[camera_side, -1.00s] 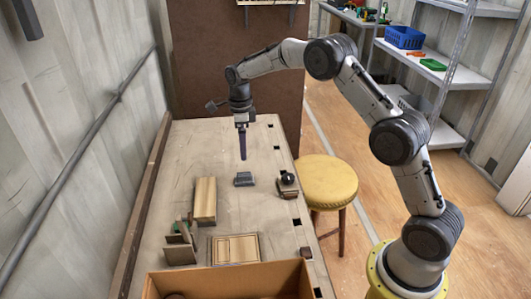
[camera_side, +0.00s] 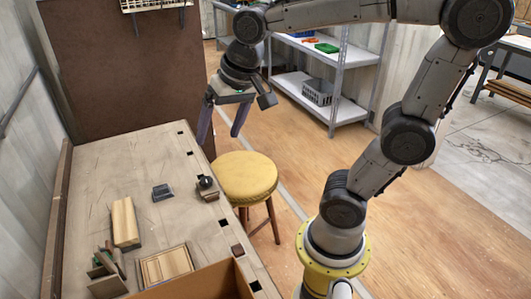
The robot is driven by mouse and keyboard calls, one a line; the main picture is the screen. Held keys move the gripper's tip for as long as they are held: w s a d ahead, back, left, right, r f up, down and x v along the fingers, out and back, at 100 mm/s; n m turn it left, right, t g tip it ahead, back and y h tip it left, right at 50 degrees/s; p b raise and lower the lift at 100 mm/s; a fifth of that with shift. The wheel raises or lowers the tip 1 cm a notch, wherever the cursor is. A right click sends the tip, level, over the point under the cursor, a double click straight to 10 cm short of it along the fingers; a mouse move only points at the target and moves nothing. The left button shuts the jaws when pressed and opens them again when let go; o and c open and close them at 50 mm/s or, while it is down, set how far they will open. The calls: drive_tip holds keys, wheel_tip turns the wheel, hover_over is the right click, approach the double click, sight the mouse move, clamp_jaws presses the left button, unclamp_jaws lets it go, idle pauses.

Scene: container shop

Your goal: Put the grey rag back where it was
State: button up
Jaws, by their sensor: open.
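A small dark grey item (camera_side: 162,192) lies on the workbench top (camera_side: 110,170). It may be the grey rag, folded, but it is too small to be sure. No other grey cloth shows. My gripper (camera_side: 219,139) is open and empty, with its two dark fingers apart and pointing down. In the picture it hangs just past the far right part of the bench, above and behind the yellow stool (camera_side: 247,177). It is well apart from the grey item.
A dark tool with a round black knob (camera_side: 206,187) stands near the bench's right edge. A wooden block (camera_side: 125,222), a shallow wooden tray (camera_side: 165,265) and a cardboard box (camera_side: 205,285) are nearer. The shelf rack (camera_side: 340,75) is behind. The stool seat is bare.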

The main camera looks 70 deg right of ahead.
drive_tip(key=s+a+f+n+t, duration=0.1)
drive_tip(key=s+f+n, duration=0.2)
drive_tip(key=s+n, duration=0.4)
drive_tip(key=shift+s, duration=1.45)
drive_tip(key=shift+f, duration=0.1)
